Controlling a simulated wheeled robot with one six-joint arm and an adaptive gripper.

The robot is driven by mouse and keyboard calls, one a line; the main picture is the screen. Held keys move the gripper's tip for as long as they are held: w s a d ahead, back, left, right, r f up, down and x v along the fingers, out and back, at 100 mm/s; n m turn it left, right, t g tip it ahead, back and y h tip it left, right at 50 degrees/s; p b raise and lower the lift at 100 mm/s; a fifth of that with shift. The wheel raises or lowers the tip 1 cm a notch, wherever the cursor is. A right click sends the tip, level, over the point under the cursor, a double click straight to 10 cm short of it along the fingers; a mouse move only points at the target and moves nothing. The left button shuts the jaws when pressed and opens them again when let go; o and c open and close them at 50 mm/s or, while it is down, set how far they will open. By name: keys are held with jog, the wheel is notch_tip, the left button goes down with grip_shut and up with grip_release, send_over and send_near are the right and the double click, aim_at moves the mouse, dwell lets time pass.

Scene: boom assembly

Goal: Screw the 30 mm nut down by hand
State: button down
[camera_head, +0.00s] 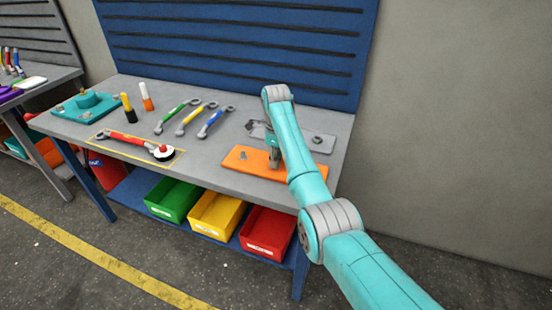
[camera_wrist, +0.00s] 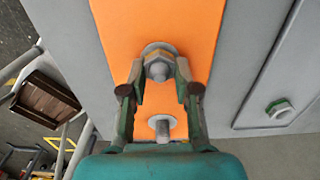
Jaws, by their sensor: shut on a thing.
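The orange plate (camera_head: 290,178) lies at the right front of the workbench. In the wrist view, the grey hex nut (camera_wrist: 158,70) sits around a stud on a round washer (camera_wrist: 152,49) on this plate (camera_wrist: 185,20). My gripper (camera_wrist: 160,75) points down over the plate, with its two fingertips closed against opposite sides of the nut. A second stud (camera_wrist: 163,128), with a washer at its base, stands bare on the same plate. In the head view my gripper (camera_head: 273,155) is over the plate, and the arm hides part of it.
A grey plate (camera_head: 325,148) with a nut (camera_head: 317,139) lies behind the orange one. Three wrenches, two upright bottles, a teal fixture (camera_head: 87,105) and a red-handled tool (camera_head: 130,141) are to the left. Green, yellow and red bins (camera_head: 268,233) stand below the bench.

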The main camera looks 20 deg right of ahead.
dwell(0.3)
jog(key=m, duration=0.6)
jog(key=shift+s+a+f, duration=0.1)
jog(key=c, duration=1.1)
grip_release()
jog(key=shift+o, duration=0.2)
